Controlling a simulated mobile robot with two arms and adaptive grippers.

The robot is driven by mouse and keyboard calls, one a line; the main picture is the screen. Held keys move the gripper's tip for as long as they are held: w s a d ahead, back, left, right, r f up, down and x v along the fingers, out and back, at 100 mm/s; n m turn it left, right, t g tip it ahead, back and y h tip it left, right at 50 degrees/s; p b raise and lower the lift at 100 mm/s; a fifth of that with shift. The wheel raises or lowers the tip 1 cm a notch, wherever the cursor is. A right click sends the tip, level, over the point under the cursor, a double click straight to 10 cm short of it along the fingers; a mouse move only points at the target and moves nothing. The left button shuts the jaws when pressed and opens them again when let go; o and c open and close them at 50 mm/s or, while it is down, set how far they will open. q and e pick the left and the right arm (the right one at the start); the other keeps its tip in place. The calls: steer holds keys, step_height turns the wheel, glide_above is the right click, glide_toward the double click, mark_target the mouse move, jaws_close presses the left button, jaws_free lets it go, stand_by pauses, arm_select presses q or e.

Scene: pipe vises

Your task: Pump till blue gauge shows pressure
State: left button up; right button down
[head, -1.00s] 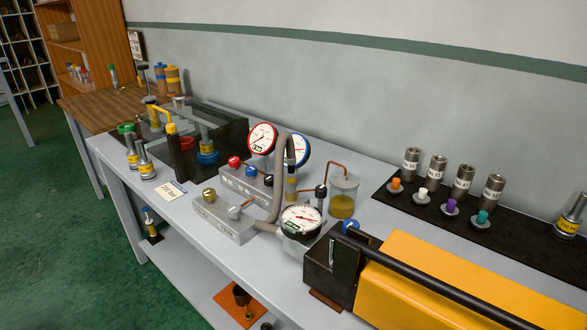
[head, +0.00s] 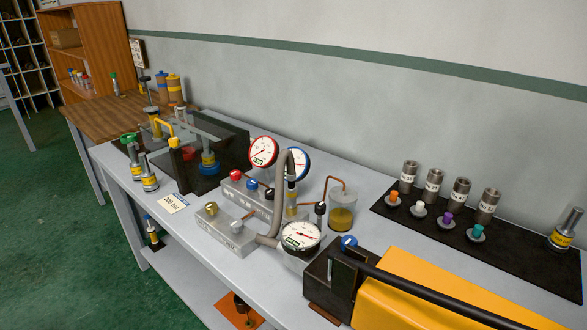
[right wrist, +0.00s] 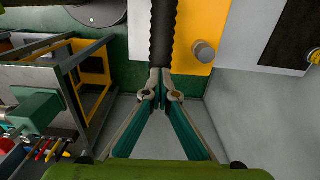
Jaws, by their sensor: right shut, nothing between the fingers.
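In the right wrist view my right gripper (right wrist: 161,88) is shut and empty. Its tips are close to a black ribbed grip (right wrist: 163,35); I cannot tell whether they touch. My left gripper is not in view.
A white dial gauge (head: 300,236) and a grey valve block (head: 224,232) sit left of the pump. An oil jar (head: 341,212) stands behind. A black mat (head: 510,250) at right holds several metal cylinders and coloured plugs. A dark vise frame (head: 220,150) is farther left.

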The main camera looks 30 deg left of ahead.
steer(key=shift+a+r, duration=0.1)
steer(key=shift+r, duration=0.55)
arm_select(q)
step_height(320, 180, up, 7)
steer(key=p, duration=0.6)
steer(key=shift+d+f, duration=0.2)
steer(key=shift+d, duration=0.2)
arm_select(e)
step_height(320, 180, up, 7)
steer(key=a, duration=0.1)
steer(key=shift+w+a+r, duration=0.15)
steer(key=shift+w+a, duration=0.05)
steer(key=shift+a, duration=0.2)
arm_select(q)
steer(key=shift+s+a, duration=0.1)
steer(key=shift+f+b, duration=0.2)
steer(key=shift+b, duration=0.1)
arm_select(e)
steer(key=shift+f, duration=0.25)
